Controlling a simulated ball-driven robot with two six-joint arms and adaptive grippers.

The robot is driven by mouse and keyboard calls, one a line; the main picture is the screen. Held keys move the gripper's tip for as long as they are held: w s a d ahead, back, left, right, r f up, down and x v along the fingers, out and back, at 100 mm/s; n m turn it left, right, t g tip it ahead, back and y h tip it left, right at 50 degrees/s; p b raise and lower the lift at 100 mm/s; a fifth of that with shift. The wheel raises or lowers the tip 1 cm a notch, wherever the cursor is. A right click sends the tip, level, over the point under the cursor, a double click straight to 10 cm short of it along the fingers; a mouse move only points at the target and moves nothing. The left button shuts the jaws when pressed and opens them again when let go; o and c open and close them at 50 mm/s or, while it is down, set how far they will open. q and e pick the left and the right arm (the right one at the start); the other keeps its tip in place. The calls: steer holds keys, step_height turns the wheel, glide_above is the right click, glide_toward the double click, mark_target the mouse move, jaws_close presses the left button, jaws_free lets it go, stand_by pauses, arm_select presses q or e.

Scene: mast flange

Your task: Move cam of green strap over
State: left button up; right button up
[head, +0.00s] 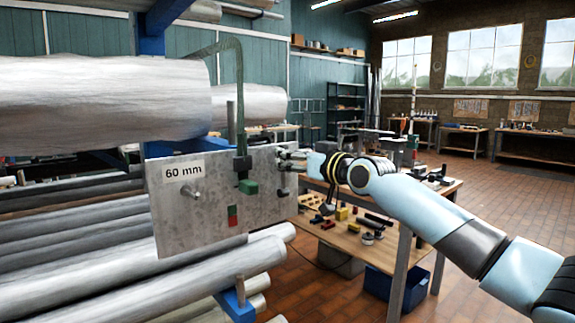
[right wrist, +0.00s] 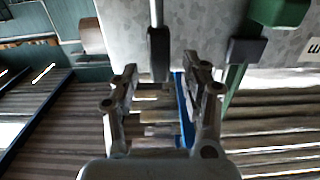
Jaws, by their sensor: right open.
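The green strap (head: 239,90) comes over the large wrapped pipe and hangs down in front of the grey metal plate marked "60 mm" (head: 220,210). At its lower end are a dark block and a green cam piece (head: 247,187). The cam piece also shows at the upper right of the right wrist view (right wrist: 280,10), with the strap (right wrist: 233,85) beside it. My right gripper (head: 284,161) is at the plate's right edge, right of the cam. Its fingers (right wrist: 162,88) are open, with a dark-ended rod (right wrist: 158,50) showing between them; contact cannot be told. My left gripper is out of view.
A large wrapped pipe (head: 100,98) lies above the plate, and several silver pipes (head: 130,285) lie below it. A short peg (head: 190,193) sticks out of the plate. A wooden table (head: 345,240) with small parts stands behind my right arm. Brick floor is free at right.

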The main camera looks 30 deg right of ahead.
steer(key=shift+w, duration=1)
steer(key=shift+c, duration=0.2)
jaws_close()
